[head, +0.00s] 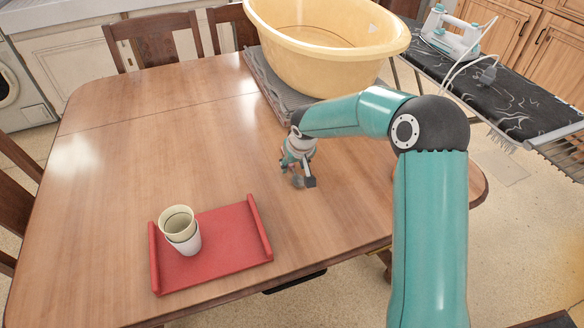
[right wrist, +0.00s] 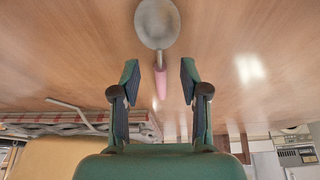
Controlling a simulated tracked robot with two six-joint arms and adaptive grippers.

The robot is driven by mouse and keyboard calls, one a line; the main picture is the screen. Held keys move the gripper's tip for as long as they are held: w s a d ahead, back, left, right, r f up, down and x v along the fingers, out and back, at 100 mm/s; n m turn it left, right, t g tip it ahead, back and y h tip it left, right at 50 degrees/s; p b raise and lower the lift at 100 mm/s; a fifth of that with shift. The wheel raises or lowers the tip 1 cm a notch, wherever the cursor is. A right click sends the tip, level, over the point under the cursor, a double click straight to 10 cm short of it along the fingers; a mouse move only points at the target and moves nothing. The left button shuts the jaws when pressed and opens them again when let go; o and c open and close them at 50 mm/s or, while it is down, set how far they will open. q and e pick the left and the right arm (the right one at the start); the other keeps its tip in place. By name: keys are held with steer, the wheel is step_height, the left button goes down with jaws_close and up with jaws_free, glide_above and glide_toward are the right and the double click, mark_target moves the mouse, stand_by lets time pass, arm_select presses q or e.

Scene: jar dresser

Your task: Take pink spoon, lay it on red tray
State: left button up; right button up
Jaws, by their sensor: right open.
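The pink spoon (right wrist: 155,25) lies on the table, with a grey bowl and a pink handle. In the right wrist view its handle runs between the two fingers of my right gripper (right wrist: 159,78), and its bowl is beyond the fingertips. My right gripper is open and low over the table; the fingers look apart from the handle. In the head view this gripper (head: 299,178) hides most or all of the spoon. The red tray (head: 225,261) lies to the left, near the table's front edge. My left gripper is not in view.
Stacked cups, pale yellow (head: 177,221) in white (head: 188,245), stand on the tray's left part; its right part is bare. A large yellow tub (head: 320,60) sits on a grey rack (head: 262,77) at the back. The wooden table (head: 150,130) is clear between tray and gripper.

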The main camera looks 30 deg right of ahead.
steer(key=shift+w+f, duration=0.15)
steer(key=shift+f, duration=0.25)
steer(key=shift+c, duration=0.2)
jaws_close()
steer(key=shift+r, duration=0.15)
